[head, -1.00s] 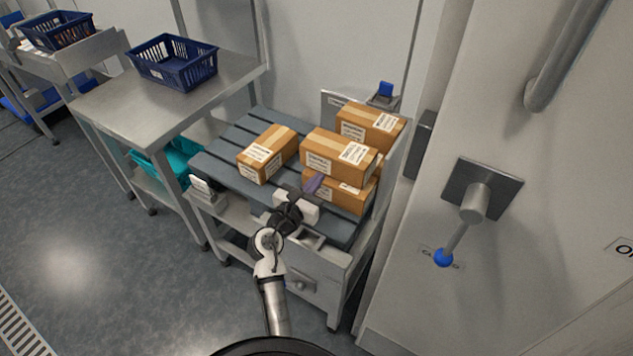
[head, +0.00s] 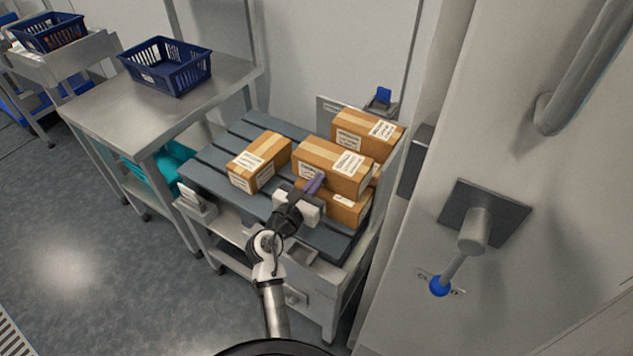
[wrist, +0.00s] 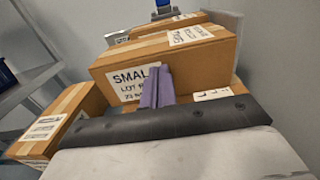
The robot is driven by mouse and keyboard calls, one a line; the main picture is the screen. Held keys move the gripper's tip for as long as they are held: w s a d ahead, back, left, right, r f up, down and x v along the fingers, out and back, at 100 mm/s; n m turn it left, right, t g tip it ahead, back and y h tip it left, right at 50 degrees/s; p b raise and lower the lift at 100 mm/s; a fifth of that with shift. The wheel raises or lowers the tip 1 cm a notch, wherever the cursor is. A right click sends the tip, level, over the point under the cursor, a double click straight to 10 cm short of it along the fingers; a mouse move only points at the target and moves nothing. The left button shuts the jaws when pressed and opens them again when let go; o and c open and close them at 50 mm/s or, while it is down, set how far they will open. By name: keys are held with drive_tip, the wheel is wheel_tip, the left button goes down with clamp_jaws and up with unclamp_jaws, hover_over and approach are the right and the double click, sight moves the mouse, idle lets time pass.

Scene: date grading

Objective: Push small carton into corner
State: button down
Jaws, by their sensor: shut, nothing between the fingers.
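The small carton (head: 333,168) is a brown taped box with white labels, resting on top of another carton (head: 345,204). In the wrist view its front label (wrist: 133,84) reads "SMALL". My gripper (head: 316,183) is shut and empty. Its purple fingers (wrist: 156,88) are pointed at the carton's front face and overlap the label's right edge. They look touching or nearly so; I cannot tell which. The lower carton's label (wrist: 212,94) shows partly behind my gripper.
Another carton (head: 369,130) stands behind at the back right, and one (head: 260,161) lies to the left on the grey slatted deck (head: 222,174). A wall rises behind. A steel table (head: 150,108) with a blue basket (head: 166,68) stands at left. A blue-knobbed lever (head: 440,285) is at right.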

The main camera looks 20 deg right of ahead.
sight(332, 164)
drive_tip(key=p+x, duration=0.3)
drive_tip(key=x, duration=0.4)
drive_tip(key=shift+w+d, duration=0.2)
drive_tip(key=shift+d, duration=0.1)
drive_tip(key=shift+s+a, duration=0.1)
